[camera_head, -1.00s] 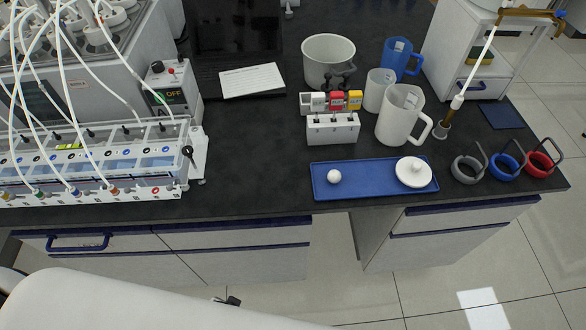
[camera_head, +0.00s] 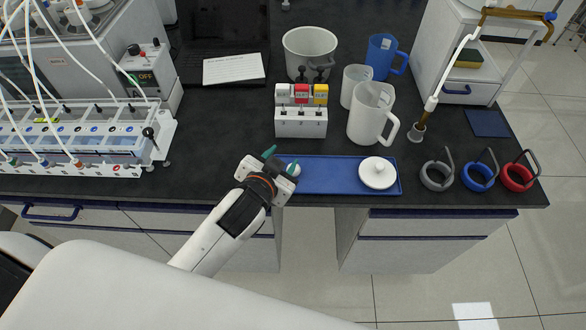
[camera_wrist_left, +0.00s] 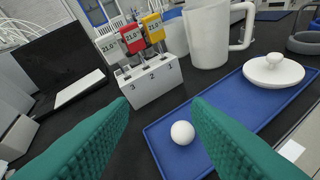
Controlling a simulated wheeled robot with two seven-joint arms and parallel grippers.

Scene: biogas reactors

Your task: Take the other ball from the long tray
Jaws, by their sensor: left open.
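The long blue tray (camera_head: 330,175) lies near the front edge of the dark bench and also shows in the left wrist view (camera_wrist_left: 242,98). One white ball (camera_wrist_left: 183,132) rests in the tray's left end; in the head view the ball (camera_head: 294,169) is partly hidden by my gripper. A white round lid with a knob (camera_head: 377,173) lies at the tray's right end and also shows in the wrist view (camera_wrist_left: 273,72). My left gripper (camera_head: 281,160) is open and empty at the tray's left end, its green fingers apart, with the ball just beyond them. My right gripper is not in view.
Behind the tray stand a white block with numbered slots (camera_head: 301,123), a white jug (camera_head: 371,113), a white beaker (camera_head: 355,84), a blue jug (camera_head: 385,56) and a pot (camera_head: 309,54). Grey, blue and red rings (camera_head: 480,176) stand to the right.

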